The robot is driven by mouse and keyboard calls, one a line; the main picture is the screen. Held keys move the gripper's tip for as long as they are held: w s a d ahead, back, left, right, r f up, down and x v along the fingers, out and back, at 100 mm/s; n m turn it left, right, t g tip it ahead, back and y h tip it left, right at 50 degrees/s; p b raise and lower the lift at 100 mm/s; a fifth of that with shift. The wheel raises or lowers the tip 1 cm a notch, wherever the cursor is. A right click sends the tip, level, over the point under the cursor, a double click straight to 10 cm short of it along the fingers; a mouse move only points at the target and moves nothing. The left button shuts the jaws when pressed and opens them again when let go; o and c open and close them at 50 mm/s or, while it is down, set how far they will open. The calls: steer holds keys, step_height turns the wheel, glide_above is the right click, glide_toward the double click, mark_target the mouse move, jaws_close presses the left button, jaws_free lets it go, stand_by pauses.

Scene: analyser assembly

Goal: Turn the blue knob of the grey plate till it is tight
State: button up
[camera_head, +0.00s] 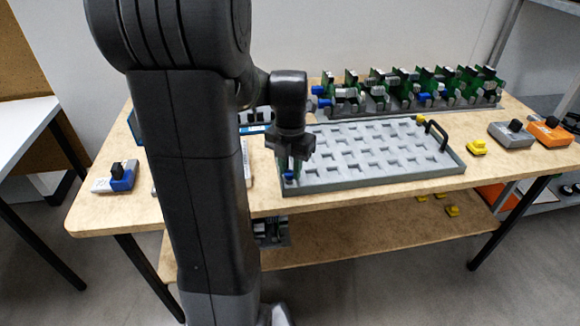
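The grey plate (400,178) lies flat on the wooden table, with rows of square pockets and a black handle at its right end. A blue knob (290,176) shows at the plate's front left corner. My gripper (292,166) points down right over this knob, at the left end of the plate. The fingers are small and dark here, so I cannot tell whether they touch the knob or are closed on it. A bit of green shows beside the fingers. The gripper and arm hide part of the plate's left end.
My arm hides the table's left middle. A rack of green circuit boards (440,88) stands behind the plate. A grey and blue block (122,178) lies at the left. Yellow (476,147), grey (511,136) and orange (551,132) pieces lie at the right.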

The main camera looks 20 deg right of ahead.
jaws_close()
steer(key=shift+m, duration=0.4)
